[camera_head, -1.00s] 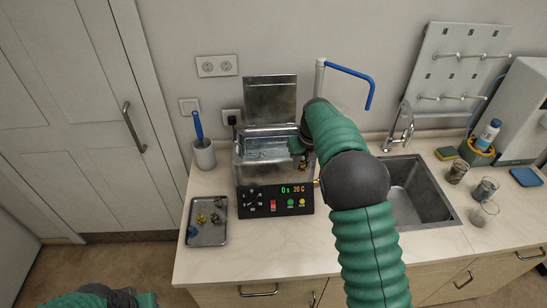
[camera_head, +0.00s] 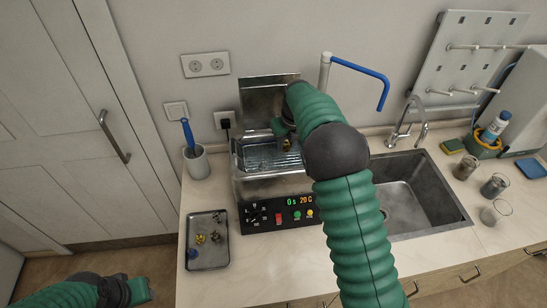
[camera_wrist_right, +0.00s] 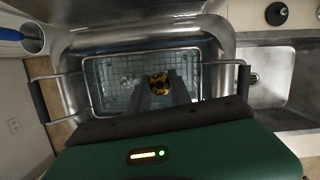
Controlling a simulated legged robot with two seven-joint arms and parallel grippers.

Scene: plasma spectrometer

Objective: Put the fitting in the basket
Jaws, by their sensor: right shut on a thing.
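My right gripper (camera_head: 284,136) is over the wire basket (camera_head: 268,160) in the steel bath of the spectrometer bench's cleaner (camera_head: 262,190). In the right wrist view, its two fingers (camera_wrist_right: 167,84) are shut on a brass fitting (camera_wrist_right: 158,83), which is above the basket's mesh floor (camera_wrist_right: 105,72). A gap below the fitting cannot be judged. A pale metal fitting (camera_wrist_right: 127,81) shows in the basket, left of the fingers. My left gripper (camera_head: 140,291) is low at the left, away from the counter; its jaws are unclear.
A metal tray (camera_head: 209,262) with several small fittings lies left of the cleaner. Behind it stands a cup with a blue-handled brush (camera_head: 196,162). The raised lid (camera_head: 262,98) is behind the bath. A sink (camera_head: 415,195) and glass beakers (camera_head: 493,187) are to the right.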

